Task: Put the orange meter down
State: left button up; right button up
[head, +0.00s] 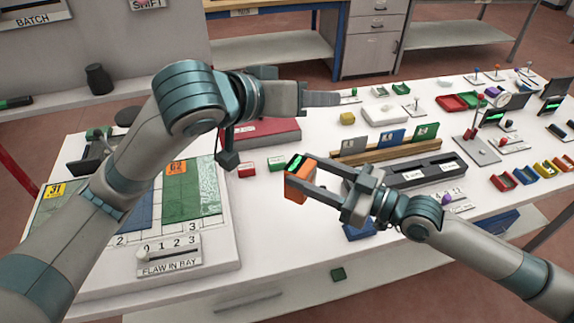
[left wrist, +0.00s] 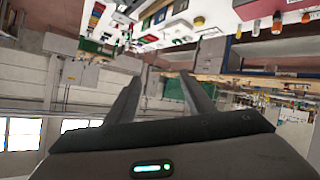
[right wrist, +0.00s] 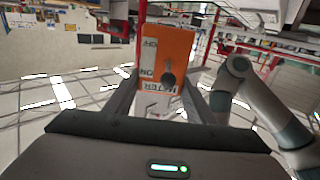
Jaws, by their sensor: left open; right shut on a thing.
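The orange meter (head: 298,187) is a small orange box with a green display on its top. My right gripper (head: 312,180) is shut on it and holds it over the front part of the white table, apart from the tabletop as far as I can tell. In the right wrist view the meter (right wrist: 167,65) sits between the two fingers and shows a dark round knob and partly readable lettering. My left gripper (head: 320,98) is over the back of the table. In the left wrist view its fingers (left wrist: 160,88) are apart with nothing between them.
The white table (head: 290,215) has clear room below the red and green blocks (head: 247,170). A bay board with a "FLAW IN BAY" slider (head: 170,255) is at the left. A dark long tray (head: 420,172) and wooden rack (head: 370,152) lie right of the meter. Small coloured bins (head: 530,173) stand far right.

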aim_at(306, 169)
pick_arm(q)
jog(key=s+a+f+y, duration=0.2)
jog(key=s+f, duration=0.1)
jog(key=f, duration=0.2)
jog(key=s+a+f+m+g+y, duration=0.1)
jog(key=s+f+y, duration=0.1)
jog(key=f, duration=0.4)
jog(key=shift+s+a+f+g+y, duration=0.15)
jog(key=shift+s+a+g+y, duration=0.15)
jog(key=shift+s+a, duration=0.15)
jog(key=shift+d, duration=0.1)
jog(key=shift+x, duration=5.95)
jog(key=c, duration=0.9)
jog(key=shift+c, duration=0.3)
pick_arm(e)
jog(key=o, duration=1.3)
jog(key=shift+d, duration=0.1)
